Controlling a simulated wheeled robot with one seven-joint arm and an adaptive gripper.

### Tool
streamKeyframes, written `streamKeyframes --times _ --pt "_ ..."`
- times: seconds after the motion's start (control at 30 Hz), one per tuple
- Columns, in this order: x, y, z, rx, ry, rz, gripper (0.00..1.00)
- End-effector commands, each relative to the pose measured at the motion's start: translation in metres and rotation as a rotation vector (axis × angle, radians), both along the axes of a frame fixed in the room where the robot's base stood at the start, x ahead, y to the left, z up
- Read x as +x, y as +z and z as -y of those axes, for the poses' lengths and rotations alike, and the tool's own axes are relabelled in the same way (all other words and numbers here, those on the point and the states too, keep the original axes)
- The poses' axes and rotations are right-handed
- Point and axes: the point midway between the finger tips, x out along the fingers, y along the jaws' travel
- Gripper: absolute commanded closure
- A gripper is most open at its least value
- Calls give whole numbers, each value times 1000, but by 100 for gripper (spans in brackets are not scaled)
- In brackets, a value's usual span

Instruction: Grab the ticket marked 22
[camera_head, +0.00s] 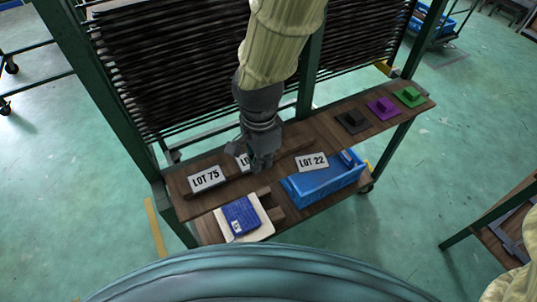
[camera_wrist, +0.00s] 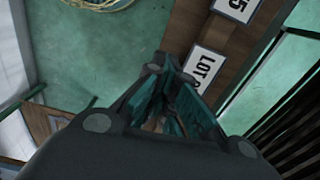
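The ticket marked LOT 22 (camera_head: 311,162) is a white card with black print. A LOT 75 ticket (camera_head: 205,179) stands on the shelf at the left. Between them, another LOT ticket (camera_head: 242,161) is partly hidden by my gripper, so its number cannot be read. In the wrist view, a LOT ticket (camera_wrist: 204,66) is partly covered by my fingers, and one ending in 5 (camera_wrist: 237,7) shows at the top. My fingers come close together; whether they are shut is unclear. No ticket is visibly held.
A blue booklet (camera_head: 240,215) lies on a pale tray at the front left. Black, purple (camera_head: 382,106) and green blocks sit at the right end. A dark slatted rack (camera_head: 160,75) rises behind the shelf.

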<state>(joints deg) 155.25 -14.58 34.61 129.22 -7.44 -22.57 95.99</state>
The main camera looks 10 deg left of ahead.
Motion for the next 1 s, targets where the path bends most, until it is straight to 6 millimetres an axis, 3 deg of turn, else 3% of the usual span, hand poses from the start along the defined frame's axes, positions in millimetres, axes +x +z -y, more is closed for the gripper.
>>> streamKeyframes --times 0.3,0.73,1.0 --pt "-2 0 -1 0 0 0 100" --pt "-2 0 -1 0 0 0 23" --pt "-2 0 -1 0 0 0 20"
